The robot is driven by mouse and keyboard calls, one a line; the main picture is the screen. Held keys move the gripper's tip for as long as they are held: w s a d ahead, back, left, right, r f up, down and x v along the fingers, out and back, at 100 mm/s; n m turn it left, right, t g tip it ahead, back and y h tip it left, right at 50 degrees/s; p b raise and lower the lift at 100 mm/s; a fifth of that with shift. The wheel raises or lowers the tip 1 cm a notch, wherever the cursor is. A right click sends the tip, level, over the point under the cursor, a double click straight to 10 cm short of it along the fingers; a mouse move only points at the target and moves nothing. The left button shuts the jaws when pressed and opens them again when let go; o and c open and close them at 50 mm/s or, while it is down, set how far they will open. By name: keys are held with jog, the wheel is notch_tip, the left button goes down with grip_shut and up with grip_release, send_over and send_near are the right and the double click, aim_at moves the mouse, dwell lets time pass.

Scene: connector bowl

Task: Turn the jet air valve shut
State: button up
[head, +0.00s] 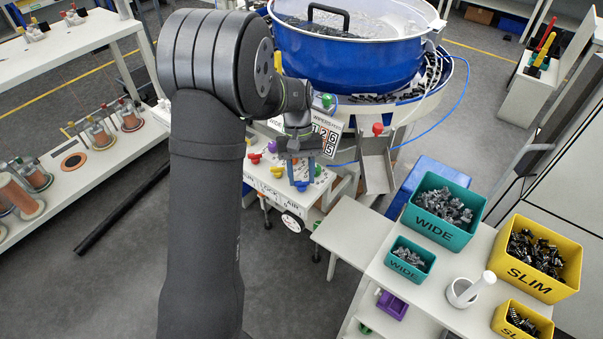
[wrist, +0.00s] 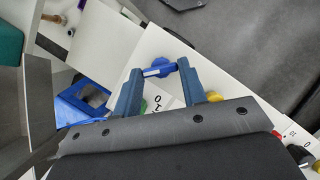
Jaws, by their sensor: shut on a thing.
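My gripper (head: 301,172) reaches down over the white valve panel (head: 262,188) below the blue bowl. In the head view the blue handle (head: 301,186) shows just under the fingers. The lettering beside it is partly hidden, so I cannot read which valve it names. A yellow handle (wrist: 214,96) and a green one show close to the fingers in the wrist view.
Other coloured handles, red (head: 254,158) and yellow (head: 277,172), sit close by on the panel. The large blue bowl (head: 350,60) stands behind my gripper. A metal chute (head: 376,165) is to the right. Teal and yellow (head: 547,285) bins stand on the right table.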

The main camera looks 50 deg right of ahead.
jog(key=o, duration=1)
jog(key=shift+r, duration=0.1)
jog(key=v, duration=1.7)
jog(key=shift+d, duration=0.2)
jog(key=x, duration=1.7)
jog(key=shift+a, duration=0.2)
